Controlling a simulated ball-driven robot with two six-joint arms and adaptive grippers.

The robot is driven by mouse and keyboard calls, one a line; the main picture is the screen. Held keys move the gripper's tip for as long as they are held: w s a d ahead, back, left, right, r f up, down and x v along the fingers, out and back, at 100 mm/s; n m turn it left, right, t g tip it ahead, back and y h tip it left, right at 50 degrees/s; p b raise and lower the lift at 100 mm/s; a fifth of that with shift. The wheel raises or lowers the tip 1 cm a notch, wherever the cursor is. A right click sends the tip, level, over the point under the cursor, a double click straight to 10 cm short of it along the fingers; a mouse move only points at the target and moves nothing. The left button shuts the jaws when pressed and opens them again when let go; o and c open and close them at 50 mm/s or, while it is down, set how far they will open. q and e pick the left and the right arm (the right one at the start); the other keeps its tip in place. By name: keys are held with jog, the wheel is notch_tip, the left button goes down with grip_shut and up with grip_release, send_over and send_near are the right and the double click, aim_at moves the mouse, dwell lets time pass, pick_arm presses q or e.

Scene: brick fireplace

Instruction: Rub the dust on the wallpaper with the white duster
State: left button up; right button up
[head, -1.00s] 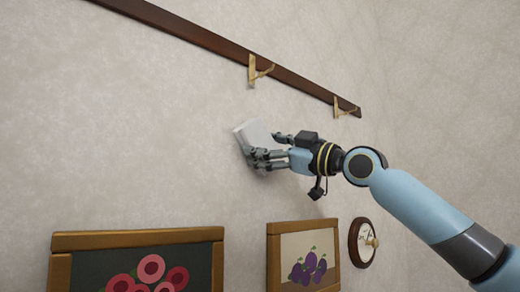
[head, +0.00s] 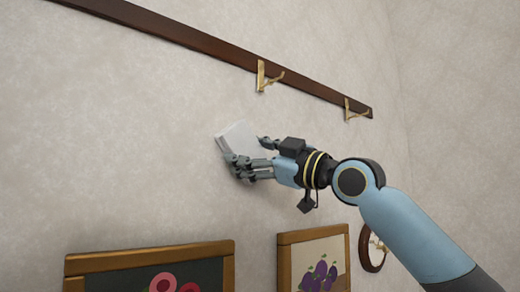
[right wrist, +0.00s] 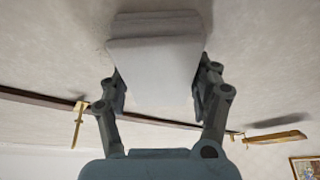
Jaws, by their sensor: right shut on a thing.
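The white duster (head: 241,138) is a pale flat block held in my right gripper (head: 252,157), which is shut on it. In the right wrist view the duster (right wrist: 155,75) sits between the two fingers (right wrist: 160,95), its far end at or very close to the wallpaper. I cannot tell for sure whether it touches. The wallpaper (head: 120,150) is mottled beige. Greyish smudges show faintly on it, and I cannot tell which are dust. My left gripper is not in view.
A dark wooden rail (head: 200,50) with brass hooks (head: 266,76) runs above the gripper. Below hang a flower picture (head: 150,258), a plum picture (head: 314,262) and a round wooden-rimmed thing (head: 370,248), partly behind my arm. Wall left of the duster is bare.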

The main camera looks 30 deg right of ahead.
aim_at(260, 145)
jog(key=shift+s+a, duration=0.1)
jog(key=shift+a, duration=0.6)
jog(key=shift+r+p, duration=1)
jog(key=shift+r, duration=0.05)
jog(key=shift+d+f+b, duration=0.15)
jog(key=shift+d+b, duration=0.15)
jog(key=shift+d, duration=0.1)
jog(key=shift+w+d+b, duration=0.15)
jog(key=shift+d+b, duration=0.2)
jog(key=shift+d, duration=0.45)
jog(key=shift+w+d+b, duration=0.15)
jog(key=shift+d+b, duration=0.15)
jog(key=shift+d, duration=0.5)
jog(key=shift+w+d+f+b, duration=0.15)
jog(key=shift+d+b, duration=0.6)
jog(key=shift+d, duration=0.5)
jog(key=shift+r+p, duration=0.35)
jog(key=shift+p, duration=0.1)
jog(key=shift+s+a+f+p, duration=0.15)
jog(key=shift+a+p, duration=0.55)
jog(key=shift+a, duration=0.7)
jog(key=shift+s+a+p, duration=0.1)
jog(key=shift+a+p, duration=0.3)
jog(key=shift+a, duration=0.15)
jog(key=shift+s+a+p, duration=0.2)
jog(key=shift+a+p, duration=0.3)
jog(key=shift+a, duration=0.75)
